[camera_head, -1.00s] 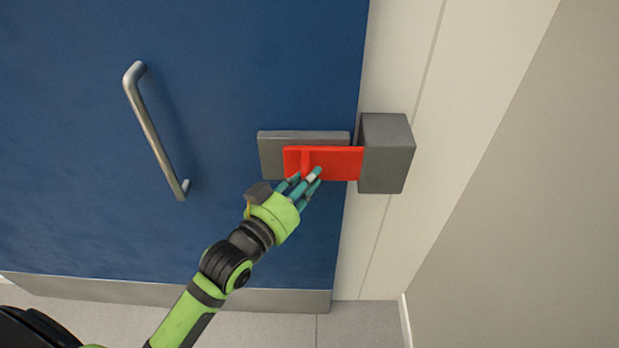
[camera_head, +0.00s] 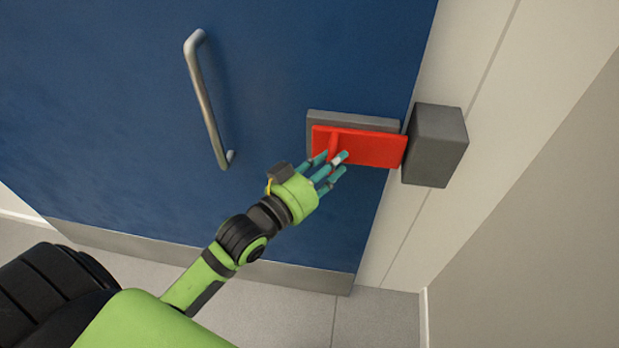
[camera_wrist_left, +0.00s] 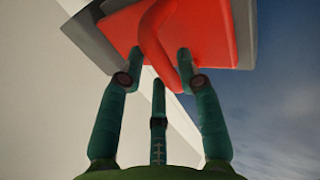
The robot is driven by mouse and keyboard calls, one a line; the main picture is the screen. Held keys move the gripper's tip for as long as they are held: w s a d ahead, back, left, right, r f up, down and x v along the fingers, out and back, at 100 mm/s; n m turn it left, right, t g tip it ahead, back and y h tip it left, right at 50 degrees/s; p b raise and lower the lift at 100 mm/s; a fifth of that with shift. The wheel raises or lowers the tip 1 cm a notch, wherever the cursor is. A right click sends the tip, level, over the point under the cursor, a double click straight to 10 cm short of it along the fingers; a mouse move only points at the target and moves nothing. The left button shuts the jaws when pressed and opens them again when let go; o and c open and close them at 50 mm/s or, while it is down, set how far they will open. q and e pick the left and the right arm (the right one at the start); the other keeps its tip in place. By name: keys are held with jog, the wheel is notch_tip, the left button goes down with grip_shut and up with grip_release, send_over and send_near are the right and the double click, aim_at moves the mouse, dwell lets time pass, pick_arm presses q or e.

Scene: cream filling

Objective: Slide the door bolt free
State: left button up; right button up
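The red door bolt (camera_head: 372,148) lies across a grey backing plate (camera_head: 345,117) on the blue door. Its right end meets the grey block (camera_head: 436,146) on the frame; I cannot tell whether the tip is inside it. A red raised handle (camera_head: 333,143) stands near the bolt's left end. My left gripper (camera_head: 332,160) is at this handle, its fingers spread. In the left wrist view the handle (camera_wrist_left: 157,42) passes between two fingertips (camera_wrist_left: 157,58), with the third finger below. The fingers do not close around it; contact is unclear. My right gripper is out of view.
A grey bar handle (camera_head: 207,100) is fixed to the blue door (camera_head: 130,130) left of the bolt. A pale frame and wall (camera_head: 540,190) stand on the right. Grey floor (camera_head: 270,315) shows below the door.

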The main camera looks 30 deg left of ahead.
pick_arm(q)
jog(key=v, duration=1.1)
jog(key=s+a+f+n+g+y, duration=0.1)
jog(key=s+a+f+g+y, duration=0.15)
jog(key=f, duration=1.35)
jog(key=s+a+f+n+g+y, duration=0.15)
jog(key=a+f+g, duration=0.25)
jog(key=f, duration=1.2)
jog(key=s+d+f+g+y, duration=0.1)
jog(key=s+f+g, duration=0.1)
jog(key=s+f, duration=0.4)
jog(key=s+f+g, duration=0.3)
jog(key=f, duration=0.6)
jog(key=s+d+f+g, duration=0.1)
jog(key=s+f, duration=0.3)
jog(key=s, duration=0.4)
jog(key=s+d+f+m+g, duration=0.1)
jog(key=s+d+f+g, duration=0.1)
jog(key=s, duration=0.6)
notch_tip(320, 180, down, 3)
jog(key=shift+r+g+y, duration=0.2)
jog(key=shift+g+y, duration=0.1)
jog(key=shift+g, duration=0.55)
jog(key=shift+s+a, duration=0.1)
jog(key=shift+a, duration=0.05)
